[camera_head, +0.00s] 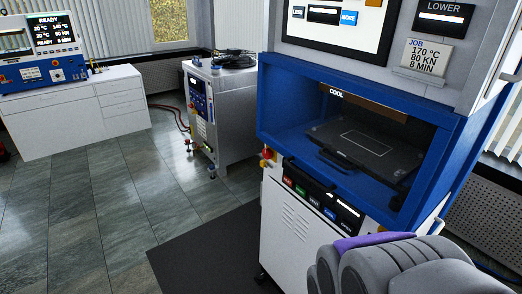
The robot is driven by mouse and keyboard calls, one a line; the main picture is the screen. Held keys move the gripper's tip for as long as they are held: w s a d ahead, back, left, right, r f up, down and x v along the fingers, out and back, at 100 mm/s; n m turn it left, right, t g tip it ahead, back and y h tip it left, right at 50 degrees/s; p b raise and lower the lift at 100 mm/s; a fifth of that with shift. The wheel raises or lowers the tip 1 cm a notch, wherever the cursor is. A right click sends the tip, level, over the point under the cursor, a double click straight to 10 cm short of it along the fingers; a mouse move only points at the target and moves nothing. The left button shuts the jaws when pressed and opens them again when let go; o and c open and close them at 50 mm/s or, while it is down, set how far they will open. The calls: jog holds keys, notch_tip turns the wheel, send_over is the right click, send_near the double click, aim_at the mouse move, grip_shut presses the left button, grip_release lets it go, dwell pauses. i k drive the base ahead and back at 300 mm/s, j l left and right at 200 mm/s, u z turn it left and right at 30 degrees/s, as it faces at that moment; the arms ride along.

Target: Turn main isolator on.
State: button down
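A large blue and white press (285,210) stands right of centre. A small red and yellow control (268,157) sits on its left front edge, below the open chamber. It may be the main isolator, but it is too small to read its position or any label. Grey and purple rounded parts of my own arm fill the bottom right, in front of the press's lower right side. My gripper's fingers do not show.
A black tray with a handle (350,152) lies in the press chamber. A row of coloured buttons (320,203) is below. A metal cabinet unit (225,110) with hoses stands behind left. A white bench (75,112) carries another blue machine (35,70). Tiled floor at left is clear.

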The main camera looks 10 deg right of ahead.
aim_at(266, 152)
jog(key=i+j+u, duration=0.15)
jog(key=i, duration=0.35)
jog(key=i+j+u, duration=0.15)
jog(key=i, duration=0.35)
jog(key=j, duration=0.05)
